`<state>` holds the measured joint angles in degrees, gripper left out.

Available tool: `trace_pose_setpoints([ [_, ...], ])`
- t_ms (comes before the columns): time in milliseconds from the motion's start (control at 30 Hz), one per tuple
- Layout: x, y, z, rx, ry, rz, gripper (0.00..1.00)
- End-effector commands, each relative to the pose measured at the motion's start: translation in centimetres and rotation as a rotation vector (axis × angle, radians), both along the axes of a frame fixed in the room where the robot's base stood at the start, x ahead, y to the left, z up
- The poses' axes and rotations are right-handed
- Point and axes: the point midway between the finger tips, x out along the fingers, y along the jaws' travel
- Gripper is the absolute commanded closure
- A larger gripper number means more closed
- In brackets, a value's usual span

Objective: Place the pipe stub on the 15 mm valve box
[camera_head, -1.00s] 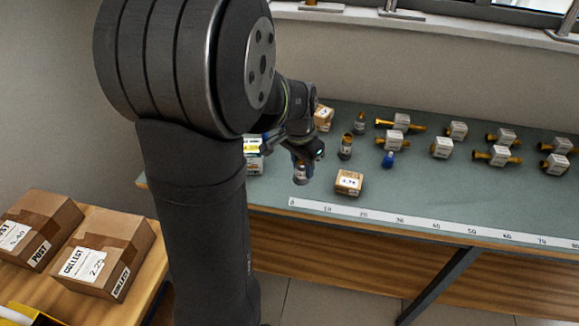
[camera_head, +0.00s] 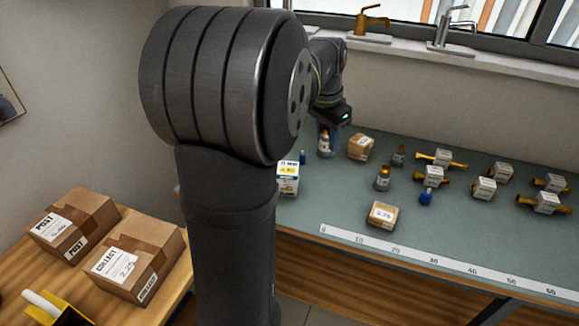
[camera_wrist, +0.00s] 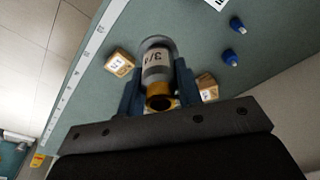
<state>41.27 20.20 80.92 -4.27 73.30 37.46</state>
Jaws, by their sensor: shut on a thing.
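My gripper (camera_head: 325,128) is shut on a pipe stub (camera_head: 325,146), a short brass-ended piece with a pale label. In the wrist view the stub (camera_wrist: 157,66) sits between the blue fingers of my gripper (camera_wrist: 159,80), its brass end towards the camera. In the head view it appears left of a small cardboard box (camera_head: 361,148) at the back; its height above the bench is hard to tell. Another small cardboard box (camera_head: 383,215) with a white label lies near the ruler. Neither label clearly reads 15 mm. Two small boxes also show in the wrist view, (camera_wrist: 119,63) and (camera_wrist: 207,87).
Brass fittings with white tags (camera_head: 485,188) cover the right of the bench. Two labelled upright pieces (camera_head: 383,178) (camera_head: 398,155) and a blue piece (camera_head: 425,198) stand mid-bench. A white-yellow box (camera_head: 288,179) stands at left. A ruler strip (camera_head: 400,254) lines the front.

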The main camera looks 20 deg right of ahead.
Motion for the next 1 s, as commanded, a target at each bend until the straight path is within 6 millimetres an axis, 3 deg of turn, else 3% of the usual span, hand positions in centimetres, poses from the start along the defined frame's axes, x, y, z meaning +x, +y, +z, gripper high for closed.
trace_pose_setpoints([
  [133, 2.1, 1.1, -0.7, 0.001, 0.002, 0.004, 1.00],
  [400, 7.2, 3.9, -4.2, 0.000, 0.002, 0.005, 1.00],
  [600, 9.9, 5.3, -6.1, 0.000, 0.000, 0.002, 1.00],
  [833, 10.6, 5.7, -7.0, -0.001, 0.000, 0.000, 1.00],
  [1000, 10.6, 5.8, -9.3, 0.001, 0.002, 0.000, 1.00],
])
